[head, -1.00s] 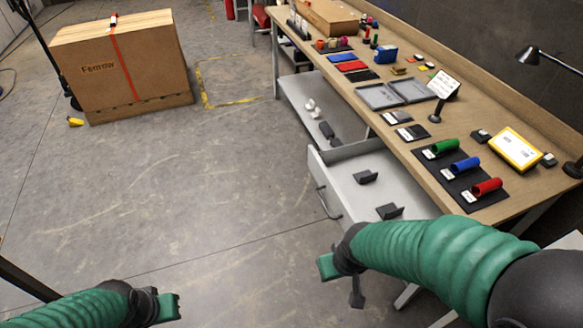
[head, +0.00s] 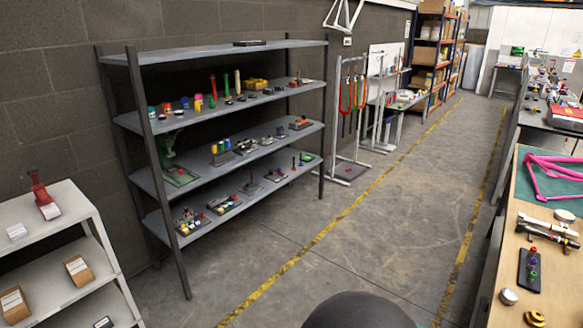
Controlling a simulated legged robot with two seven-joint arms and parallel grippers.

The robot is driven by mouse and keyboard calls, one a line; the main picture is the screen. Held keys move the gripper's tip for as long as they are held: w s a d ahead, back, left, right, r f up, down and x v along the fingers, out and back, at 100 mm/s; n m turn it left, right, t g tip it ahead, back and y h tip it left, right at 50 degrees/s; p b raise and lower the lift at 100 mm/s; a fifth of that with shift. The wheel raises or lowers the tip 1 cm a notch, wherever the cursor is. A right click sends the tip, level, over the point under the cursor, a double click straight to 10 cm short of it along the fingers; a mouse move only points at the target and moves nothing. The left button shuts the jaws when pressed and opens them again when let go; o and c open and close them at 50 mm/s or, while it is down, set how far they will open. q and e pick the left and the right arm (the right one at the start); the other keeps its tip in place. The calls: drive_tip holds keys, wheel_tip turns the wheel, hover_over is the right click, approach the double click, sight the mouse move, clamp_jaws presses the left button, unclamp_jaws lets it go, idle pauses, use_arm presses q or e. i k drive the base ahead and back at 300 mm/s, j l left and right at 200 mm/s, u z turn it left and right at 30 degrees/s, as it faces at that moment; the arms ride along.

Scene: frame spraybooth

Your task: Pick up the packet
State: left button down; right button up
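I cannot pick out a thing that is clearly the packet. Two small brown boxes with white labels lie on the middle tier of the white shelf unit at the lower left: one box (head: 78,271) to the right, the other box (head: 13,305) at the picture's left edge. Whether either is the packet I cannot tell. Neither of my grippers is in the head view. A dark rounded shape at the bottom edge may be part of my own arm.
A grey rack (head: 235,44) with several tiers of small items stands against the block wall. A white shelf unit (head: 98,248) is at lower left. A wooden bench (head: 497,262) with a pink frame (head: 545,168) runs along the right. The marked floor aisle (head: 400,200) between is clear.

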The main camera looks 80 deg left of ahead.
sight(50, 210)
drive_tip(key=u, duration=4.35)
drive_tip(key=i+l+u, duration=0.15)
drive_tip(key=i+l, duration=0.15)
drive_tip(key=i, duration=0.2)
drive_tip(key=i+l+u, duration=0.1)
drive_tip(key=i+l, duration=0.25)
drive_tip(key=i, duration=0.15)
